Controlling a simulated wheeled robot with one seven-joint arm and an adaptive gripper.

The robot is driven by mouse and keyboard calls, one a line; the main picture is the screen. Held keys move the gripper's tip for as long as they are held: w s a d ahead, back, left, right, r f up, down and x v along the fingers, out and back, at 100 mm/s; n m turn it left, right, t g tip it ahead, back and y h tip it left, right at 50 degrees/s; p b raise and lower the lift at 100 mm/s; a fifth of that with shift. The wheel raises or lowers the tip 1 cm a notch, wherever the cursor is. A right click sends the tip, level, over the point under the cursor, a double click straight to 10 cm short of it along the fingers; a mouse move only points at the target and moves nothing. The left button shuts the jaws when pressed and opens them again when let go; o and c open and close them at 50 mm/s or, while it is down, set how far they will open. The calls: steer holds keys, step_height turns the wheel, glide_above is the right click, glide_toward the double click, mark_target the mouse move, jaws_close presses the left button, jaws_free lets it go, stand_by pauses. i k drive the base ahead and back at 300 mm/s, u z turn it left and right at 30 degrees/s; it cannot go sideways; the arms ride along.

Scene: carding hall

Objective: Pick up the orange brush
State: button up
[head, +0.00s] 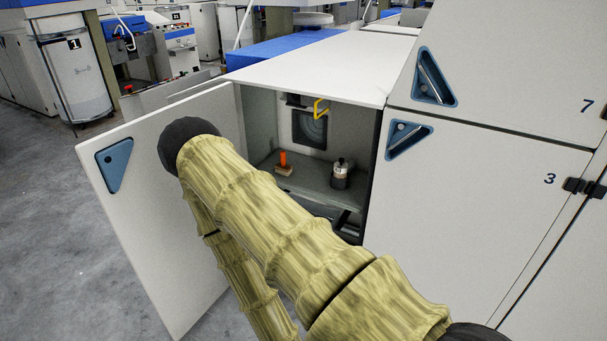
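The orange brush (283,160) stands inside the open cabinet, on the left part of its grey shelf (312,189). Its orange handle points up from a small tan block at its base. A dark can or bottle with a pale band (341,173) stands to its right, apart from it. My sleeved arm crosses the picture in front of the cabinet, bends at a dark joint at upper left and runs back down. My gripper is not in view, so its state and its place relative to the brush do not show.
The cabinet door (150,215) stands open to the left, behind my arm. A yellow hook-shaped handle (320,108) is inside, above the shelf. Closed panels (470,200) bound the opening on the right. Grey floor (50,220) is clear at left.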

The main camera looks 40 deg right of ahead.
mark_target(282, 168)
steer(key=k, duration=0.25)
steer(key=z, duration=1.2)
steer(key=i, duration=0.5)
